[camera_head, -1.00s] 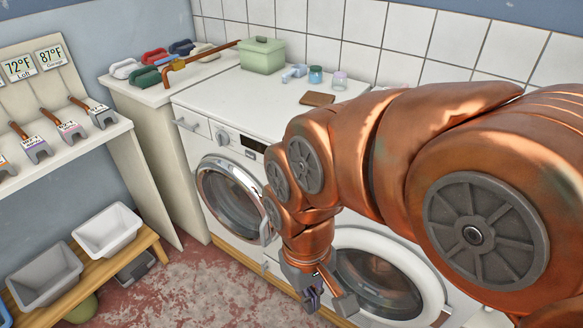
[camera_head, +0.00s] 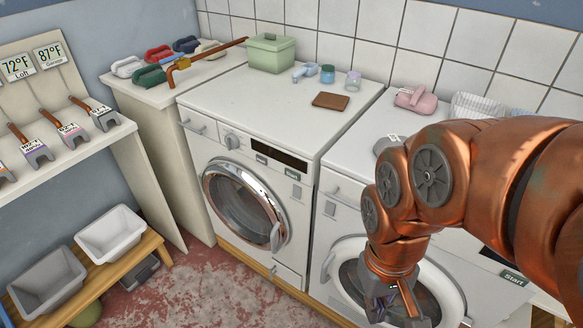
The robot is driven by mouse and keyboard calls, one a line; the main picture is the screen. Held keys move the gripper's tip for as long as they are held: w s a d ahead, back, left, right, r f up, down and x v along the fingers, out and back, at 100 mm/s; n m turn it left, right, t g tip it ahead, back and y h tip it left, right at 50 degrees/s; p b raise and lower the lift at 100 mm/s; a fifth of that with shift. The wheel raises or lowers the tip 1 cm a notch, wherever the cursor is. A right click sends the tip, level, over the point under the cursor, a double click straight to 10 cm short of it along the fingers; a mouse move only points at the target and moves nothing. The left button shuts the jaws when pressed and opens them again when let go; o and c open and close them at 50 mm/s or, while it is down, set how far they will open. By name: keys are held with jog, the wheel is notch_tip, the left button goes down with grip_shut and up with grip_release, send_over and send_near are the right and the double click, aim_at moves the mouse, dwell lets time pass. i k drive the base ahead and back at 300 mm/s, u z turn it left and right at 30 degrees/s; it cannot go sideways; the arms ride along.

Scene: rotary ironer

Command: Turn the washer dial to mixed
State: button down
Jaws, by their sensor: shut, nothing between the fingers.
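A round dial (camera_head: 231,141) sits on the front panel of the left white machine (camera_head: 295,218), right of its drawer handle. This machine has a chrome-ringed round door and a dark display. The dial's markings are too small to read. My gripper (camera_head: 396,308) is at the bottom, pointing down in front of the right machine's round door. It is shut and empty, well to the right of and below the dial, touching nothing that I can see. My copper arm hides much of the right machine.
The right machine (camera_head: 329,190) has a white-rimmed door. A green box (camera_head: 271,53), a blue jar (camera_head: 327,74) and a brown pad (camera_head: 330,101) lie on top of the left machine. Floor before the left machine is clear.

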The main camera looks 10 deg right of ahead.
aim_at(232, 142)
jog(key=u, duration=0.45)
jog(key=k, duration=0.4)
jog(key=u, duration=1.5)
jog(key=i, duration=0.5)
jog(key=u, duration=0.05)
